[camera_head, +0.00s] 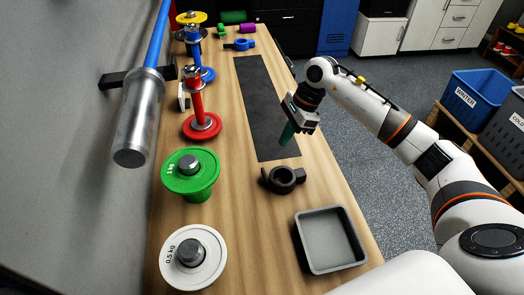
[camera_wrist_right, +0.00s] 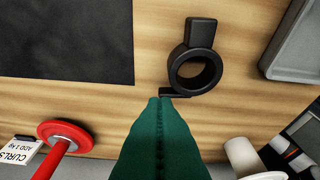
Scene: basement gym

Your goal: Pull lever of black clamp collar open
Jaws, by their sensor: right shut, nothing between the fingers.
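The black clamp collar (camera_head: 281,189) lies on the wooden bench, just in front of a dark mat. In the right wrist view the collar (camera_wrist_right: 201,34) shows as a thick ring with a block on its far side. A short thin black bar, apparently its lever (camera_wrist_right: 178,94), sticks out near my fingertips. My right gripper (camera_head: 286,138) has teal fingers, shut and empty, pointing down above the mat's near end. In the head view a gap separates them from the collar. In the wrist view the fingertips (camera_wrist_right: 166,98) overlap the lever's edge; contact cannot be told. My left gripper is not in view.
A grey tray (camera_head: 331,268) sits right of the collar. A barbell sleeve (camera_head: 138,125) juts from the wall. A blue clamp (camera_head: 241,44) lies far back. The dark mat (camera_head: 262,95) is bare.

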